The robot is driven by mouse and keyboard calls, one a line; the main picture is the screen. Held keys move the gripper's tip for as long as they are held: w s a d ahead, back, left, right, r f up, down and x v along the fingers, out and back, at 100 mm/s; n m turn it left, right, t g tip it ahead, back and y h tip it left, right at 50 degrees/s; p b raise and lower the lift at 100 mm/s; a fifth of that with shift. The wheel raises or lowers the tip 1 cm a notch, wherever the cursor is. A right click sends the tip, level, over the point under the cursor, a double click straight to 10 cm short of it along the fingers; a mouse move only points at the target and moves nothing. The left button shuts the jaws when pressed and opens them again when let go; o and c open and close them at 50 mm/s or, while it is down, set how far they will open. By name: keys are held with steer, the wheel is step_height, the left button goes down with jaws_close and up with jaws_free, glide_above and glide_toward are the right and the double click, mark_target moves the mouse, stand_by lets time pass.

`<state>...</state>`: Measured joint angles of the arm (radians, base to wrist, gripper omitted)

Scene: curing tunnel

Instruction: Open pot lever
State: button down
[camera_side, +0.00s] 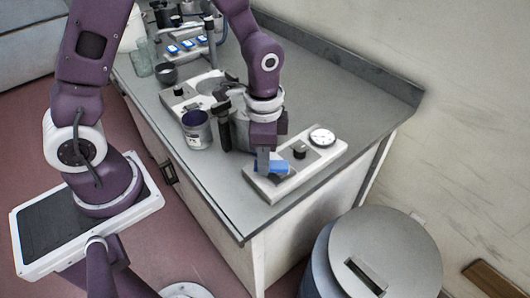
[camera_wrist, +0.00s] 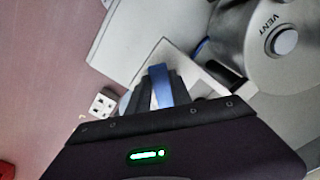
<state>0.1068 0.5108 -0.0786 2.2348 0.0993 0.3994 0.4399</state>
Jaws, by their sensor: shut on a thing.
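A blue lever (camera_side: 278,167) sits at the near end of a white panel (camera_side: 312,170) on the counter's front right corner. My gripper (camera_side: 264,163) points down and is shut on the lever. In the wrist view my dark fingertips (camera_wrist: 158,92) close on both sides of the blue lever (camera_wrist: 161,84). A round grey part marked VENT, with a button (camera_wrist: 285,42), is at the upper right there. In the side view a grey pot (camera_side: 240,130) stands behind my wrist, mostly hidden by it.
The panel also carries a black knob (camera_side: 299,151) and a round gauge (camera_side: 321,137). An open can (camera_side: 197,130) stands left of my gripper. A lidded bin (camera_side: 386,250) is below the counter's right end. The counter (camera_side: 340,100) behind the panel is clear.

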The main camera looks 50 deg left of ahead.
steer(key=n, duration=0.2)
steer(key=d+n, duration=0.1)
steer(key=shift+s+n, duration=0.3)
steer(key=shift+n, duration=0.1)
steer(key=shift+s+d+n, duration=0.1)
steer(key=shift+d+n, duration=0.3)
steer(key=shift+n, duration=0.7)
steer(key=shift+d+n, duration=0.4)
steer(key=shift+n, duration=0.7)
steer(key=c, duration=1.2)
jaws_free()
steer(key=shift+o, duration=0.2)
steer(key=shift+r, duration=0.1)
step_height(320, 180, up, 7)
step_height(320, 180, up, 10)
steer(key=t, duration=0.3)
glide_above(267, 184)
steer(key=s+a, duration=0.4)
steer(key=s, duration=0.1)
steer(key=s+a+r+t, duration=0.2)
steer(key=s+a+r, duration=0.1)
steer(key=s, duration=0.5)
steer(key=shift+s+a+r+t, duration=0.2)
steer(key=shift+r+t, duration=0.1)
steer(key=shift+r, duration=0.05)
